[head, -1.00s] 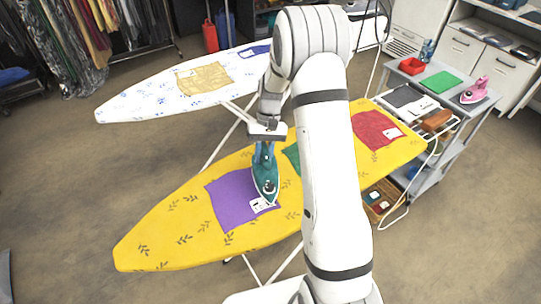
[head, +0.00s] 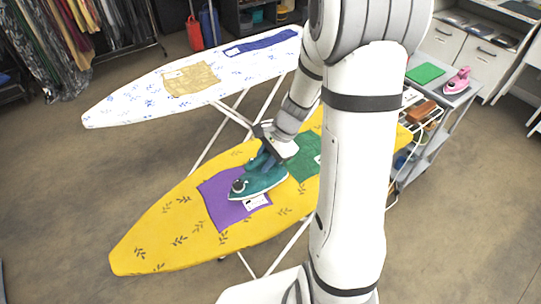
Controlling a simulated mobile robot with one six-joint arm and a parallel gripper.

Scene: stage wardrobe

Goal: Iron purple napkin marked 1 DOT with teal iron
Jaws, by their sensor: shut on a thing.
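The purple napkin (head: 217,203) lies flat on the yellow ironing board (head: 160,232). It has a white label (head: 256,202) near its right edge; the mark on it is too small to read. The teal iron (head: 262,184) is over the upper right part of the napkin, its tip toward the left. It looks low on the cloth, but I cannot tell whether its soleplate touches. My gripper (head: 270,150) is shut on the iron's handle from above and behind. The iron hides part of the napkin.
A green napkin (head: 306,158) lies just right of the iron on the same board, partly behind my arm. A white patterned board (head: 130,105) behind holds a tan cloth (head: 190,80) and a blue cloth (head: 262,42). A pink iron (head: 457,82) stands on the grey cart at right.

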